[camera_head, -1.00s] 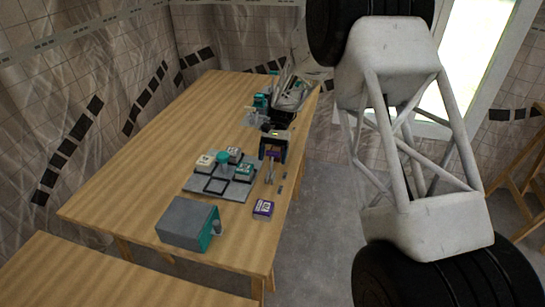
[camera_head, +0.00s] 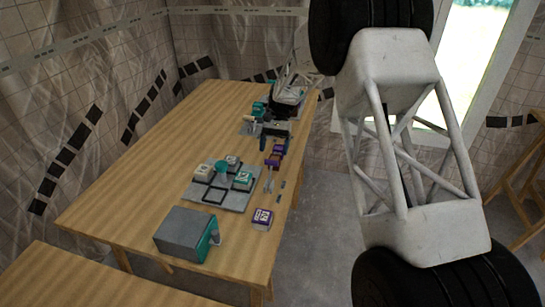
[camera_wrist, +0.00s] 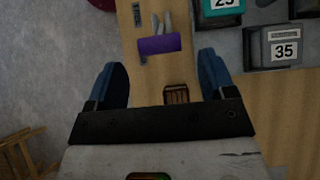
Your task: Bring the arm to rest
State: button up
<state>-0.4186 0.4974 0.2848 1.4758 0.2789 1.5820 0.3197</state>
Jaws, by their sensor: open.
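My gripper (camera_head: 274,144) is above the far right part of the table in the head view, with its two blue fingers apart. In the wrist view my gripper (camera_wrist: 163,82) is open, with nothing between its fingertips. A purple-handled tool with grey prongs (camera_wrist: 159,44) lies on the table just beyond the fingertips. Its purple handle also shows in the head view (camera_head: 274,160), close below the gripper. A small brown block (camera_wrist: 176,94) shows between the fingers, lower down; I cannot tell its height from this view.
The wooden table (camera_head: 130,190) is bare on its left side. A grey panel (camera_head: 232,200) holds several numbered blocks and a teal knob. A grey and teal box (camera_head: 185,233) and a purple-white box (camera_head: 262,219) stand at the near end. Small dark pieces lie by the right edge.

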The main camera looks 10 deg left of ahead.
jog(key=shift+w+r, duration=0.45)
jog(key=shift+r, duration=0.05)
jog(key=s+d+r+t, duration=0.3)
jog(key=s+d+r, duration=0.65)
jog(key=d, duration=0.25)
jog(key=s+d+r+t, duration=0.3)
jog(key=s+d+r, duration=0.5)
jog(key=d+r, duration=0.3)
jog(key=s+d+t, duration=0.1)
jog(key=s+d, duration=0.4)
jog(key=s, duration=0.4)
jog(key=s+d+f+t, duration=0.1)
jog(key=s+d, duration=0.4)
jog(key=s, duration=0.5)
jog(key=s+d+t, duration=0.3)
jog(key=s+d, duration=0.3)
jog(key=s, duration=0.3)
jog(key=shift+s+f, duration=0.15)
jog(key=shift+s, duration=0.1)
